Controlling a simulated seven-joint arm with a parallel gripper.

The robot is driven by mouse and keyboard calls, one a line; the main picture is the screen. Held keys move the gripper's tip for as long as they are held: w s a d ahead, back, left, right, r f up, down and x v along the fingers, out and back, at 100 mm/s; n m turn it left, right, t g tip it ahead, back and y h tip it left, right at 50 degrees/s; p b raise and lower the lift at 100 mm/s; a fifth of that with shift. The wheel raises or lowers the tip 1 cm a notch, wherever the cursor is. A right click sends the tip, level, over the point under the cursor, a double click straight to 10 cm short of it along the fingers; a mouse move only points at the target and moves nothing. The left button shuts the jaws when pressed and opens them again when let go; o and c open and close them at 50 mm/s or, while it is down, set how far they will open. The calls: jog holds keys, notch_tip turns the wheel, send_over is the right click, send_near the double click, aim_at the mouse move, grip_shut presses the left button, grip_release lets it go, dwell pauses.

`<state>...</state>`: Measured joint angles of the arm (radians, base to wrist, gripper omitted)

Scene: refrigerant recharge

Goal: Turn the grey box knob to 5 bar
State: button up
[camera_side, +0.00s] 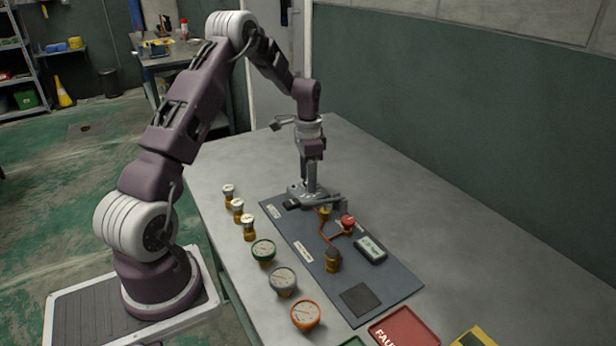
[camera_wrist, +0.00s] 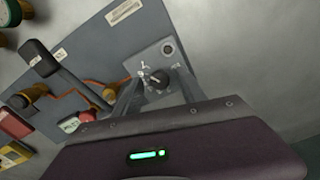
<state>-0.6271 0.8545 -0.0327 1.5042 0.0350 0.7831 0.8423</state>
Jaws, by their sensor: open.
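The grey box (camera_wrist: 169,50) is on the dark panel in the wrist view, with a small dark knob (camera_wrist: 156,78) and a dial marking around it. The numbers are too small to read. My gripper (camera_wrist: 158,80) is open, with one finger on each side of the knob. I cannot tell whether the fingers touch it. In the side view my gripper (camera_side: 312,190) points down at the far end of the panel (camera_side: 395,285). The knob is hidden there behind the gripper.
A lever with a black handle (camera_wrist: 40,57) lies left of the gripper in the wrist view. Copper-coloured pipes and a red knob (camera_side: 348,222) are close by. Green (camera_side: 263,250), grey (camera_side: 283,281) and orange (camera_side: 306,315) gauges line the left side. The table's right side is clear.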

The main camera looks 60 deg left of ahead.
grip_shut()
jog(key=n, duration=1.1)
jog(key=shift+r+n, duration=0.1)
jog(key=shift+n, duration=0.2)
dwell(0.5)
grip_release()
dwell(0.3)
